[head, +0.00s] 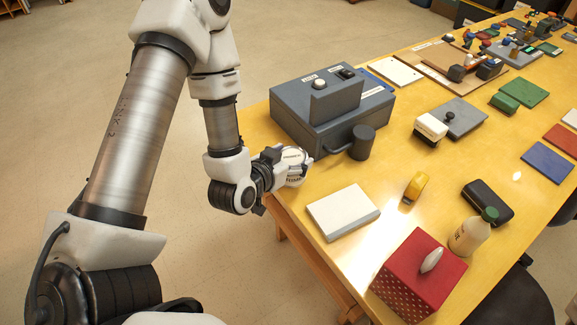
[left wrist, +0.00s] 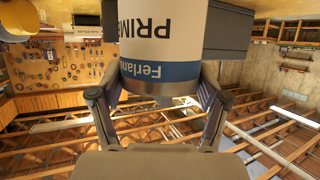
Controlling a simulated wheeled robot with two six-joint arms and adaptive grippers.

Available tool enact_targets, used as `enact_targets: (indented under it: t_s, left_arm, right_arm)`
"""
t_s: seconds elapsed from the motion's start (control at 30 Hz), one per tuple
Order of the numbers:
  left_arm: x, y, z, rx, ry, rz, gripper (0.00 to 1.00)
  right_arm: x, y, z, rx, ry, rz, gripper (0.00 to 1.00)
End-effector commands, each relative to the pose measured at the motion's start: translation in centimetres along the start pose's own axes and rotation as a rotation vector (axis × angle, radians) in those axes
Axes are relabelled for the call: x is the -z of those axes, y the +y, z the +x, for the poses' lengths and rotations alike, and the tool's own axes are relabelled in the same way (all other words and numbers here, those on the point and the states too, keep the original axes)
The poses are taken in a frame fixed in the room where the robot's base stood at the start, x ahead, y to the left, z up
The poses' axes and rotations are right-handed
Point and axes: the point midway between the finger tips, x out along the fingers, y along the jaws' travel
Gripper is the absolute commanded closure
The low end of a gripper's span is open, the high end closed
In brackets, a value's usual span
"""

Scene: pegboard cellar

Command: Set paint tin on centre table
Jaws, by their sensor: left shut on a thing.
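The paint tin (left wrist: 165,45) is in my left gripper (left wrist: 158,105). In the left wrist view it is large, with a white and blue label reading "PRIME" and "Ferland", upside down in that picture, and a finger lies on each side of it. In the head view my left gripper (head: 285,166) is at the left edge of the yellow table (head: 330,262), beside the grey machine. Only a small white part of the tin (head: 294,156) shows there; the gripper hides much of it. I cannot tell whether the tin touches the table. My right gripper is not in view.
A grey machine (head: 325,108) with a lever (head: 362,142) stands just beyond the gripper. A white box (head: 343,211), yellow tape dispenser (head: 415,187), red dotted box (head: 418,275) and bottle (head: 468,236) stand nearer. Bare tabletop lies between them.

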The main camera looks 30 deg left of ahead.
Motion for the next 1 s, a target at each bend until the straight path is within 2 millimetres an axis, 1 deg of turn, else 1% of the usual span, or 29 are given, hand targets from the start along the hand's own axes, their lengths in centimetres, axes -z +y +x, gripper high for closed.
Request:
enact_targets:
  t_s: [0.03, 0.07, 0.1, 0.13, 0.2, 0.3, 0.37, 0.5, 0.6, 0.8, 0.93, 0.97, 1.0]
  left_arm:
    - [-0.7, -0.3, 0.7, 0.000, 0.009, -0.005, 0.75]
    - [-0.6, -0.5, 0.9, -0.003, 0.009, -0.006, 0.75]
    - [0.7, -1.1, 1.1, -0.002, 0.007, -0.006, 0.75]
    - [1.1, -1.6, 1.5, -0.002, 0.006, -0.006, 0.75]
    - [1.4, -2.6, 2.6, -0.001, 0.005, -0.003, 0.75]
    - [1.5, -3.6, 3.8, -0.002, 0.003, -0.002, 0.75]
    - [1.3, -3.9, 4.2, -0.004, 0.001, -0.001, 0.75]
    - [-0.9, -3.9, 5.2, -0.005, -0.004, 0.003, 0.75]
    - [-1.9, -3.9, 5.6, -0.005, -0.001, 0.001, 0.75]
    - [-1.9, -3.9, 5.7, -0.004, 0.002, -0.001, 0.75]
    - [-2.4, -3.9, 5.8, -0.004, 0.002, -0.001, 0.75]
    - [-2.2, -3.9, 5.8, -0.004, 0.001, -0.001, 0.14]
    - [-2.2, -3.9, 5.8, -0.004, 0.001, -0.001, 0.00]
  right_arm:
    - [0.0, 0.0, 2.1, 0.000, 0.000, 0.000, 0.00]
    - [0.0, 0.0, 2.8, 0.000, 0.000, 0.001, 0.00]
    - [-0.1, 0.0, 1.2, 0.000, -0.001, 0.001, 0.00]
    - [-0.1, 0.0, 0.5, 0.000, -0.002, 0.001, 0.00]
    - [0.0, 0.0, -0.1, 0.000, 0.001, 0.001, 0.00]
    - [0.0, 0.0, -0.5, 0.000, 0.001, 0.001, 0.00]
    - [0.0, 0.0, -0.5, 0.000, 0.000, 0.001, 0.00]
    - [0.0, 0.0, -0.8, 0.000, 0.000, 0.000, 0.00]
    - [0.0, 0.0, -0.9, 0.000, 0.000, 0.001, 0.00]
    - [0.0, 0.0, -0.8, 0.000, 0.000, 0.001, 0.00]
    - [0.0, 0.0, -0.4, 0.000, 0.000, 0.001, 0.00]
    - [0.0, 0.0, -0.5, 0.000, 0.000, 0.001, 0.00]
    - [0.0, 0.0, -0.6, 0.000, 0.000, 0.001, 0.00]
